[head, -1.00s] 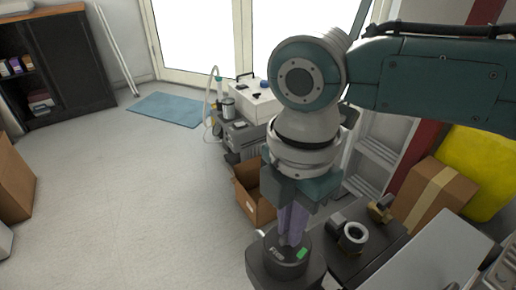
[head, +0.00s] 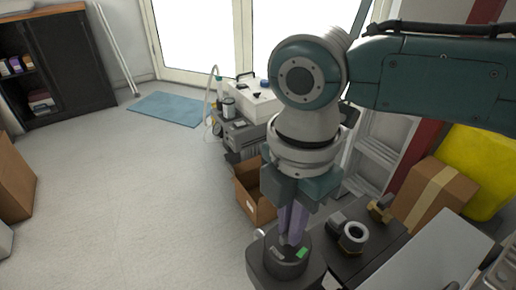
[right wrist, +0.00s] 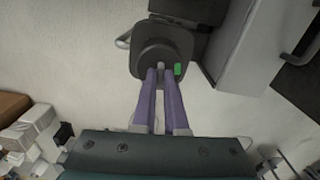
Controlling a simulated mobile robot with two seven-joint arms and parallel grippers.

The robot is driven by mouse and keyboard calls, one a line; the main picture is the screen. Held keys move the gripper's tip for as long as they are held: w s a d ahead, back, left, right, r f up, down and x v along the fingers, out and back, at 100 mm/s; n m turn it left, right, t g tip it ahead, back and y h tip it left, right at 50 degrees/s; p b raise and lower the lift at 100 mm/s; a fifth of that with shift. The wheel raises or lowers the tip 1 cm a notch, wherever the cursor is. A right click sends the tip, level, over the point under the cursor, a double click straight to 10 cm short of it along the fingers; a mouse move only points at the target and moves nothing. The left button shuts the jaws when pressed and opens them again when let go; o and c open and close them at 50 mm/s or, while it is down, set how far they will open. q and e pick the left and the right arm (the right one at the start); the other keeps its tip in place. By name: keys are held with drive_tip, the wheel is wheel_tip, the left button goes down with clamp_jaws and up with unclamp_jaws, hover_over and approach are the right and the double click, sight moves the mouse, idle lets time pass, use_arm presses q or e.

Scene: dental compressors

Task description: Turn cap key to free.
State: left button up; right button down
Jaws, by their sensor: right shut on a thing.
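A black round cap (head: 287,265) sits on a dark square-cornered housing at the bottom of the head view. It carries a green label (head: 302,252) and a pale marking. My right gripper (head: 287,240) reaches down to its top with purple fingers. In the right wrist view, the fingertips (right wrist: 160,70) close around a small grey key (right wrist: 160,68) at the cap's (right wrist: 160,48) middle, with the green label (right wrist: 177,69) just right of them. The fingers hide most of the key, so I cannot read its angle. My left gripper is in neither view.
A black ring-shaped fitting (head: 352,236) and a brass-coloured part (head: 380,208) stand right of the cap. An open cardboard box (head: 255,204) lies behind it. A grey cabinet (head: 425,257) is close on the right.

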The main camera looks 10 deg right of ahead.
drive_tip(key=c, duration=0.9)
unclamp_jaws()
drive_tip(key=shift+c, duration=0.2)
wheel_tip(320, 180, up, 10)
drive_tip(key=p, duration=0.2)
